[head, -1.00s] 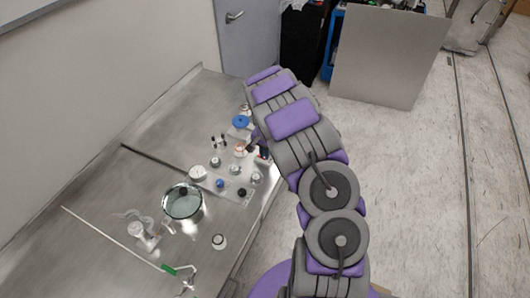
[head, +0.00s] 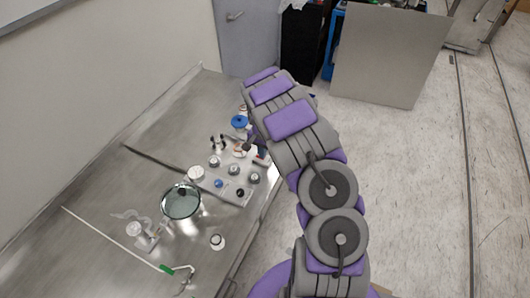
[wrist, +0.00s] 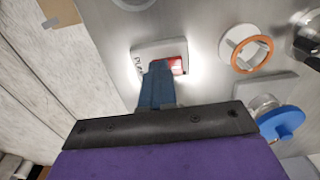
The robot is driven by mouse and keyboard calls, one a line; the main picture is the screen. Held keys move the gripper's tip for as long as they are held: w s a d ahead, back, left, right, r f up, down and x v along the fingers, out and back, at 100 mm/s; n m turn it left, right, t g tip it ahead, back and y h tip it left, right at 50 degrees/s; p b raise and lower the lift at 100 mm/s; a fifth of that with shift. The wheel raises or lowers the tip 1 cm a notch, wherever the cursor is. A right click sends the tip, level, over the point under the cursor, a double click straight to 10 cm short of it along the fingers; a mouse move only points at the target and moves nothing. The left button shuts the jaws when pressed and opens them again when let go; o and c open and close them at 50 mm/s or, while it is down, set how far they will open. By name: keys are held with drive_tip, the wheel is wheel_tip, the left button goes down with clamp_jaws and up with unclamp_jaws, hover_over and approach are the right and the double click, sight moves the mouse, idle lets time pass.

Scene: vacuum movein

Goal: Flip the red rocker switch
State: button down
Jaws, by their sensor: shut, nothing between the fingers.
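The red rocker switch (wrist: 178,66) sits in a light rectangular housing with dark lettering on its left part, in the wrist view. My gripper (wrist: 159,66) has its blue fingers shut together with nothing between them. The fingertips lie in front of the switch housing and hide the left part of the red rocker. I cannot tell whether they touch it or which way the rocker is tilted. In the head view my arm covers most of the gripper and the switch area.
An orange-rimmed white ring (wrist: 247,50) and a blue-handled valve (wrist: 281,122) are right of the switch in the wrist view. In the head view a glass dish (head: 181,201) and several knobs stand on the metal table (head: 95,212). Floor is clear at right.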

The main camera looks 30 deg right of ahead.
drive_tip(key=shift+s+a+f, duration=0.15)
drive_tip(key=shift+s+a, duration=0.15)
wheel_tip(320, 180, up, 14)
drive_tip(key=p, duration=0.2)
drive_tip(key=shift+d, duration=0.45)
drive_tip(key=s+a+r+n, duration=0.1)
drive_tip(key=s+a+r, duration=0.25)
drive_tip(key=s, duration=0.25)
drive_tip(key=s+a+r+n+b, duration=0.1)
drive_tip(key=s+a+r+n, duration=0.1)
drive_tip(key=s+r, duration=0.25)
drive_tip(key=s+a+r+n, duration=0.1)
drive_tip(key=s+a+r, duration=0.25)
drive_tip(key=s, duration=0.25)
drive_tip(key=s+a+n+g, duration=0.1)
drive_tip(key=s+a+n, duration=0.2)
drive_tip(key=s, duration=0.8)
drive_tip(key=s+a+r+n+b, duration=0.1)
drive_tip(key=s+a+n, duration=0.2)
drive_tip(key=s, duration=0.8)
drive_tip(key=shift+s+a+g, duration=0.35)
drive_tip(key=shift+a+g, duration=0.05)
drive_tip(key=shift+a, duration=0.35)
